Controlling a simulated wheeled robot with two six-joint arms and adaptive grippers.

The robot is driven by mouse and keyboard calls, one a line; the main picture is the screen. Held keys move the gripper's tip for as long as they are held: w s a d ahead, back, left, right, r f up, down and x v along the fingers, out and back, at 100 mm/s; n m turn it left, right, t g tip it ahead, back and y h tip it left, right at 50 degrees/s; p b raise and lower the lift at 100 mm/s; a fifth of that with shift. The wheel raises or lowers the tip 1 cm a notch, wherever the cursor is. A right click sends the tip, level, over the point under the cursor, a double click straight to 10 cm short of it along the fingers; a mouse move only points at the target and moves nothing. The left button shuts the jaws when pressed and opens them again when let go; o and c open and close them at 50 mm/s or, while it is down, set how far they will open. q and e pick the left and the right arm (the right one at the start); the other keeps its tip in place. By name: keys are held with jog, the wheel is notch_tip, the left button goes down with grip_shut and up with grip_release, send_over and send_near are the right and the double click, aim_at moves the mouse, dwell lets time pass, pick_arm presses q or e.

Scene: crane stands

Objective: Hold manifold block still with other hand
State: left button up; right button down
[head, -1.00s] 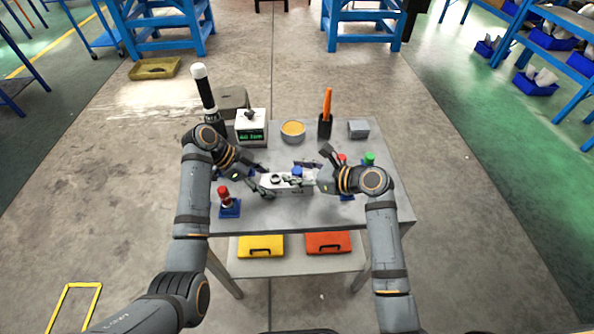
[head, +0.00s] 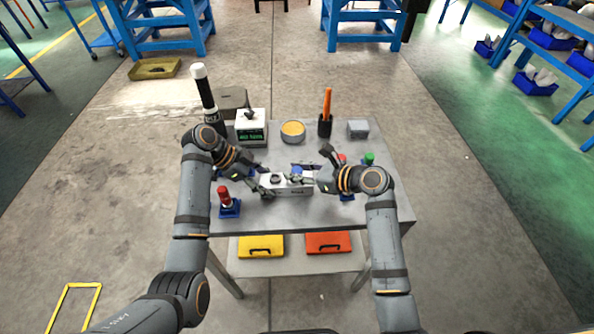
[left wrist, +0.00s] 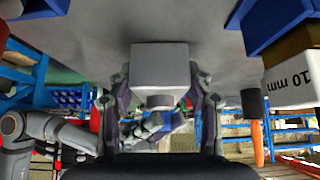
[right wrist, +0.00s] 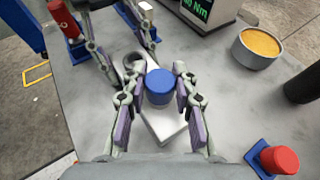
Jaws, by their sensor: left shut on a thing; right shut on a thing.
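The white manifold block (head: 290,189) lies on the grey table (head: 300,212), with a dark ring-like port on its left part. A blue cap (right wrist: 159,86) stands on its right part. My left gripper (head: 268,187) is shut on the block's left end; in the left wrist view the block (left wrist: 160,68) sits between its fingers. My right gripper (right wrist: 158,98) comes from the right and is shut on the blue cap, one finger on each side. The cap's lower edge is partly hidden in the head view.
A red-topped piece on a blue stand (head: 229,206) is at the left. Red (right wrist: 279,160) and green (head: 369,158) tops stand at the right. Behind are a display box (head: 250,128), an orange-filled bowl (head: 293,131), a black holder (head: 325,128) and a grey box (head: 358,129).

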jog(key=n+g+y, duration=0.2)
jog(key=n+g, duration=0.2)
jog(key=shift+w+r+g, duration=0.1)
jog(key=shift+w+g, duration=0.05)
jog(key=shift+g, duration=0.15)
jog(key=shift+n+g, duration=0.6)
jog(key=n+g, duration=0.2)
jog(key=shift+g, duration=0.4)
jog(key=n+g, duration=0.3)
